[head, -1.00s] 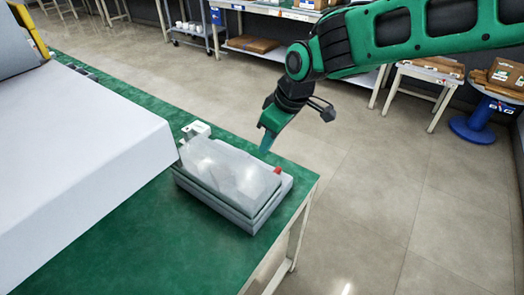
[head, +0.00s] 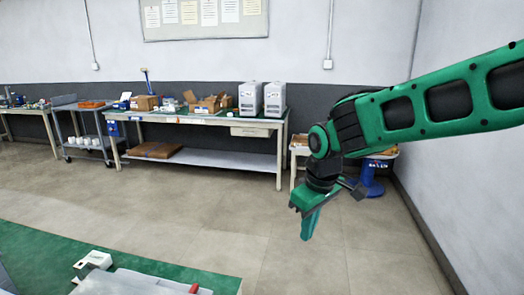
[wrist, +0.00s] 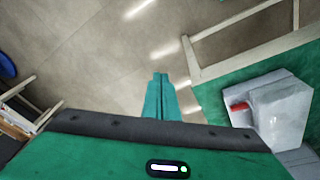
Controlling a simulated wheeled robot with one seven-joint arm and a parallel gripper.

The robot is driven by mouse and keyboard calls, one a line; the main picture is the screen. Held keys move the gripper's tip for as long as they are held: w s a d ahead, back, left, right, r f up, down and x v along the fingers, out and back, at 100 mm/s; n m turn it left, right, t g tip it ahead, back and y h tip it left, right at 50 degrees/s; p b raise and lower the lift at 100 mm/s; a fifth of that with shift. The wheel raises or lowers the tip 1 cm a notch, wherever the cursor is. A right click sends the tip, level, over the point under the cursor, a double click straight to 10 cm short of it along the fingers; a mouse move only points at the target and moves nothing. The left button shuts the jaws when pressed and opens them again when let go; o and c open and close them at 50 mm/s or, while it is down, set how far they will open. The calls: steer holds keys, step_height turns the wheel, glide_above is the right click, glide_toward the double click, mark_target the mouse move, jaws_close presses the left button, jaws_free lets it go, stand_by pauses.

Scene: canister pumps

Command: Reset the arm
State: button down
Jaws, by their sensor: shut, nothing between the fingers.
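My gripper (head: 305,225) hangs from my green arm at the right of the head view, pointing down over bare floor. Its fingers are together and empty. In the wrist view the closed green fingertips (wrist: 160,80) show over the floor, left of the near table (wrist: 225,75). A grey device (head: 130,284) with a red part lies on the green table top, cut off by the bottom edge of the head view. It also shows at the right of the wrist view (wrist: 278,115), apart from my gripper.
The floor between is clear.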

steer(key=s+d+m+g+h, duration=0.1)
steer(key=s+d+m, duration=0.35)
steer(key=d, duration=0.65)
steer(key=s+d+m, duration=0.3)
steer(key=s+d, duration=0.2)
steer(key=d, duration=0.5)
steer(key=s+d+f+m, duration=0.1)
steer(key=s+d+m, duration=0.2)
steer(key=s, duration=0.5)
steer(key=s+d+f+m+g, duration=0.1)
steer(key=s+d+m, duration=0.3)
steer(key=s, duration=0.4)
steer(key=shift+d, duration=0.85)
steer(key=shift+s, duration=0.1)
